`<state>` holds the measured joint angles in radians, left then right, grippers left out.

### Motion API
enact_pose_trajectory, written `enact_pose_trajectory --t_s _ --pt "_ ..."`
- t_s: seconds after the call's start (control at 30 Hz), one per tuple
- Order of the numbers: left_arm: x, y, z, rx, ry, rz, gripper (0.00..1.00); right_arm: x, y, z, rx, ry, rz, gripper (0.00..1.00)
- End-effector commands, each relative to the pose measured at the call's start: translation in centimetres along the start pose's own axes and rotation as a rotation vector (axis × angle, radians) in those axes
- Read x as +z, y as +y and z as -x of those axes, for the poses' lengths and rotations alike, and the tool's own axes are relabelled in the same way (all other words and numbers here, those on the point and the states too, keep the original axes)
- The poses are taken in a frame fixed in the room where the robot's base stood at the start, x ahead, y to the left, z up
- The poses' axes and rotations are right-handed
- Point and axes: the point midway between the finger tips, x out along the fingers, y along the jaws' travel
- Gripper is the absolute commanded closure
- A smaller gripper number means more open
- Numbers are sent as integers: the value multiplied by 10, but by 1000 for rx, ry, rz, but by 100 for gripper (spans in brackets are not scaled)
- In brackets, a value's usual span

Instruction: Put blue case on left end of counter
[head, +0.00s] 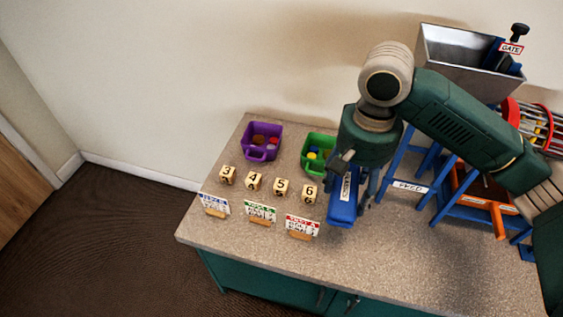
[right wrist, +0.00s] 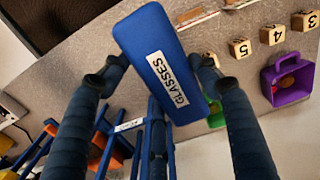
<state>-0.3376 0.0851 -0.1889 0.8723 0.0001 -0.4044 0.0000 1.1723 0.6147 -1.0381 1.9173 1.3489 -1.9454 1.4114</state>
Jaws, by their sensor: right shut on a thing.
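The blue case (head: 342,208) has a white label reading GLASSES, which is clear in the right wrist view (right wrist: 148,42). My right gripper (head: 358,192) is shut on the case, with one finger on each side of it in the right wrist view (right wrist: 158,70). The case appears over the counter (head: 265,233), right of the numbered blocks; I cannot tell whether it touches the top. The counter's left end (head: 197,232) is bare at its corner. My left gripper is not in view.
Several numbered blocks (head: 254,181) stand in a row on the counter's left part, with small sign cards (head: 260,212) in front. Behind are a purple bin (head: 262,141) and a green bin (head: 318,151). A blue frame (head: 408,187) with a metal hopper (head: 462,62) stands right.

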Motion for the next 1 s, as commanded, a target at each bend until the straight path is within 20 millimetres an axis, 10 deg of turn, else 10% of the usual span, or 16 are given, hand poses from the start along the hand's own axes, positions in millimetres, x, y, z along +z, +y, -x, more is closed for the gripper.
enact_pose_trajectory --t_s 0.2,0.47,1.0 --pt "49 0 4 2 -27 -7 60 3 -7 17 -1 -2 -37 68" --pt "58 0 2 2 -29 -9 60 3 -8 7 -1 -3 -44 68" --pt "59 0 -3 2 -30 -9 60 3 -7 -124 1 -2 -43 68"
